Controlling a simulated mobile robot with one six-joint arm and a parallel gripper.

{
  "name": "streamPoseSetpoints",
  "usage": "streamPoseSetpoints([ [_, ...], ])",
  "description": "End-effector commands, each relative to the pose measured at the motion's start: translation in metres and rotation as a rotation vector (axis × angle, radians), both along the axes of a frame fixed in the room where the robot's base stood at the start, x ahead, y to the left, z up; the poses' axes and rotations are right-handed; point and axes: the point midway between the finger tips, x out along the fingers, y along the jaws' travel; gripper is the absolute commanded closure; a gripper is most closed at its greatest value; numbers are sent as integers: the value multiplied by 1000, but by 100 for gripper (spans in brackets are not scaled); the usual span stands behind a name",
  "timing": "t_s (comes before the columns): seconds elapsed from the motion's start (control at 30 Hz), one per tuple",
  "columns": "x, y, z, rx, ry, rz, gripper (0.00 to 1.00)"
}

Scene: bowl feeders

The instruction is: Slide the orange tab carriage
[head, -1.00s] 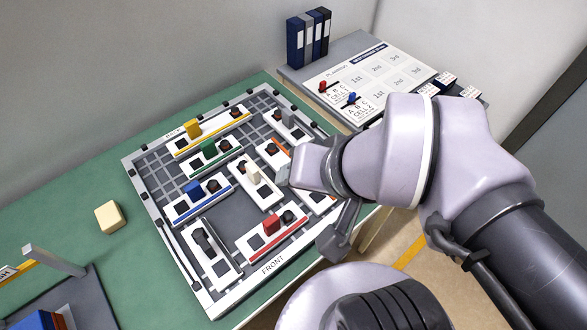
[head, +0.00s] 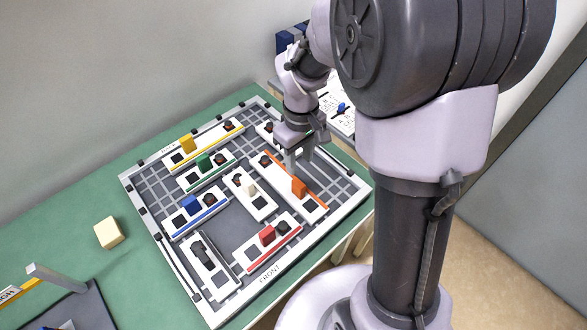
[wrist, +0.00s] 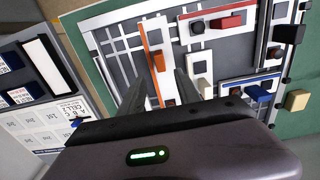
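The orange tab carriage (head: 312,206) is a long white plate with an orange stripe along one edge, a raised orange tab (head: 299,187) and a dark round knob towards its far end. It lies in the right part of the gridded board. In the wrist view, the orange tab (wrist: 156,60) stands ahead of the fingertips. My gripper (head: 297,160) is over the far part of this carriage. The wrist view shows my gripper (wrist: 160,85) open and empty, its fingers apart on either side of the plate. I cannot tell whether the fingers touch it.
Carriages with red (head: 267,235), cream (head: 251,188), blue (head: 191,204), green (head: 204,161) and yellow (head: 187,144) tabs share the board (head: 130,182). A gap of bare floor (head: 234,232) lies mid-board. A cream block (head: 108,233) sits on the green table.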

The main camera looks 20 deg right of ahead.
Motion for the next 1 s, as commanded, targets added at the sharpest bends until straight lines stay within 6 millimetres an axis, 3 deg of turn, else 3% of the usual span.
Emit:
streamPoseSetpoints([
  [0.03, -1, 0, -22, 1, 4, 0, 60],
  [0.2, -1, 0, -72, 1, 4, -2, 60],
  [0.4, 0, 0, -107, 1, 0, -2, 60],
  [0.77, 0, 0, -114, 0, -1, -3, 60],
  [0.97, 0, 0, -114, 0, -1, -3, 97],
  [1.0, 0, 0, -114, 0, -1, -3, 100],
])
